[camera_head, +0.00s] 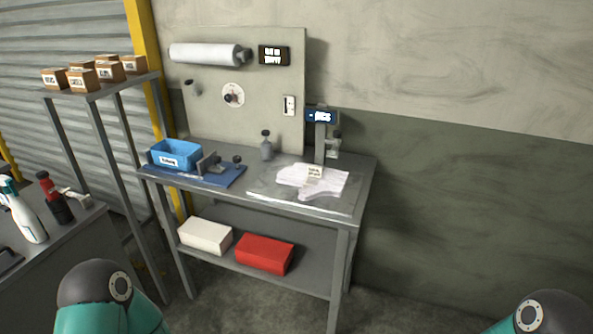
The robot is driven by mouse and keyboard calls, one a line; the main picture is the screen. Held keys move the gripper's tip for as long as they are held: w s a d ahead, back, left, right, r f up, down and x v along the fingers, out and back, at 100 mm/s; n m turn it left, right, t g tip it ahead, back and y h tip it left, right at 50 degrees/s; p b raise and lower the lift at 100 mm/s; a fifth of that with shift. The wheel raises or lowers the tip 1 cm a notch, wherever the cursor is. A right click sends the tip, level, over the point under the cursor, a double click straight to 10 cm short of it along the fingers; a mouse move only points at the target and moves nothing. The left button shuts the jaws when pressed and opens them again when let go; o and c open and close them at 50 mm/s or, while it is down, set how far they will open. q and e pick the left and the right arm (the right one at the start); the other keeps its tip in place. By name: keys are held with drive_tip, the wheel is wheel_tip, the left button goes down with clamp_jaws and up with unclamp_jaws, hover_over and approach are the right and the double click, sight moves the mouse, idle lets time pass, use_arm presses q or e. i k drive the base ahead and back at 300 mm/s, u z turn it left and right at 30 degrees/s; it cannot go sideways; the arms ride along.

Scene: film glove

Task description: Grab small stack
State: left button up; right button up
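A low, uneven pile of white, sheet-like or glove-like pieces (325,186) lies on the right half of the grey workbench (262,203). A small cream tag with print (314,172) sits on top of it. The pile rests on a clear or pale sheet (270,190); I cannot tell how many pieces it holds. Only teal and dark grey links of my arms show, at the bottom left and bottom right corners. Neither gripper is in the picture, and nothing of mine touches the pile.
A blue bin (176,154) stands on a blue mat (222,180) at the bench's left. A grey bottle (266,146) and a post with a blue sign (321,116) stand behind the pile. Floor right is clear.

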sight(315, 180)
drive_tip(key=u, duration=0.3)
drive_tip(key=i, duration=1.05)
drive_tip(key=u, duration=0.3)
